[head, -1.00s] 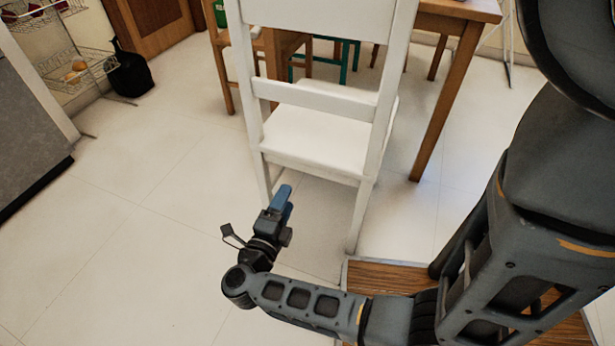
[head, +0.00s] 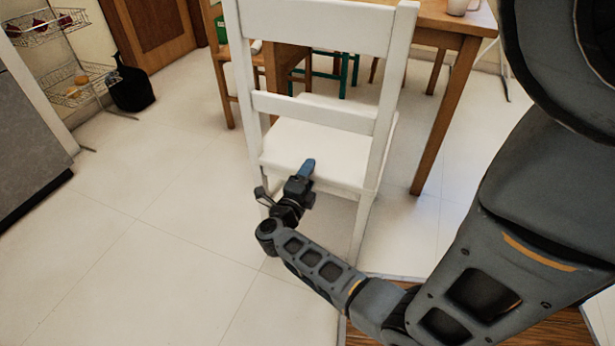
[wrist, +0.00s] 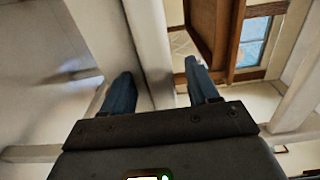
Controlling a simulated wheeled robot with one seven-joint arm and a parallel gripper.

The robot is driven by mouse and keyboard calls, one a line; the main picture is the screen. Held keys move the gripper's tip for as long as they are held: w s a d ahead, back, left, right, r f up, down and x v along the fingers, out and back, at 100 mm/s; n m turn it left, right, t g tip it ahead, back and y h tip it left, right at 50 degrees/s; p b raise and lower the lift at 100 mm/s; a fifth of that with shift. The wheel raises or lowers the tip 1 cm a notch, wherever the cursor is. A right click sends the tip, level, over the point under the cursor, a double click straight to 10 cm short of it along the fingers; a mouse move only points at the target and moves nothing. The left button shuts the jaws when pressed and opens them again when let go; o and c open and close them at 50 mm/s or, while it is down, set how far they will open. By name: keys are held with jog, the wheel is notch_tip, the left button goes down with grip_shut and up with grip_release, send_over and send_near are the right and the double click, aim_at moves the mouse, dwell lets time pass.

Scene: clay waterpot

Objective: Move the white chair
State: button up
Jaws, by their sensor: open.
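The white chair (head: 318,112) stands upright in the head view, its slatted back toward me and its seat beyond. My gripper (head: 306,168), with blue fingers, is in front of the chair's back, overlapping the near edge of the seat in the picture. In the wrist view my gripper (wrist: 160,84) is open, one finger on each side of a white bar of the chair (wrist: 148,45). I cannot tell whether either finger touches it. The chair's lower near left leg is partly hidden by my arm.
A wooden table (head: 445,110) stands behind and right of the chair. A wooden chair (head: 222,75) is behind it to the left. A wire rack (head: 72,85) and a dark vase (head: 132,88) stand at the far left. The floor at left is clear.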

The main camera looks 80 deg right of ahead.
jog(key=shift+s+d, duration=0.1)
jog(key=shift+d, duration=0.3)
grip_shut()
dwell(0.4)
dwell(0.8)
